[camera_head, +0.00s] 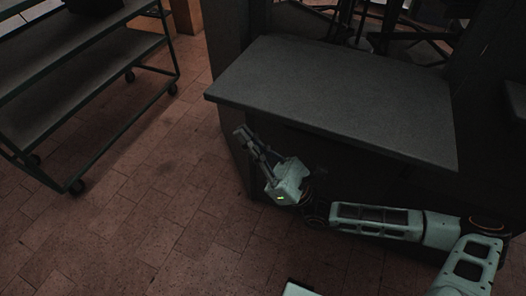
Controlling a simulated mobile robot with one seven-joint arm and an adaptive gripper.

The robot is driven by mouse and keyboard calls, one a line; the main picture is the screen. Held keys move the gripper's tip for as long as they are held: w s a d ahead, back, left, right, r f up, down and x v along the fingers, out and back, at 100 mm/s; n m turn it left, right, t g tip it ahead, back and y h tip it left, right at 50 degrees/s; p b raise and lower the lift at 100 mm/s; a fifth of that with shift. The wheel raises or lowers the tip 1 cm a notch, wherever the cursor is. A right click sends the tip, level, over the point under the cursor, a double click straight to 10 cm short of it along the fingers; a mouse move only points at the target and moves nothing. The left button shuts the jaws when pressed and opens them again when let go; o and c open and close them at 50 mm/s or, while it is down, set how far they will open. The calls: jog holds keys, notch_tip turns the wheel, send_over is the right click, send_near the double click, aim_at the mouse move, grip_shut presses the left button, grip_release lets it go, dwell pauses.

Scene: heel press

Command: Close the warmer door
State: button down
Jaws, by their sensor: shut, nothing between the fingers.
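A dark cabinet (232,160) with a flat grey slab (335,95) on top stands at centre right. I cannot tell which part of it is the warmer door; the side below the slab is in deep shadow and partly behind my arm. My gripper (245,138) is at the slab's front left corner, beside the cabinet and a little below the slab's edge. Its fingers point up and left, shut and empty. I cannot tell whether they touch the cabinet.
A dark metal shelf cart (75,88) on wheels stands at the left, with a black object (95,5) on it. The tiled floor (165,200) between cart and cabinet is clear. Dark frames (400,35) stand behind the slab.

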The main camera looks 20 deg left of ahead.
aim_at(233, 108)
jog(key=shift+r, duration=2.05)
jog(key=shift+w+r, duration=0.1)
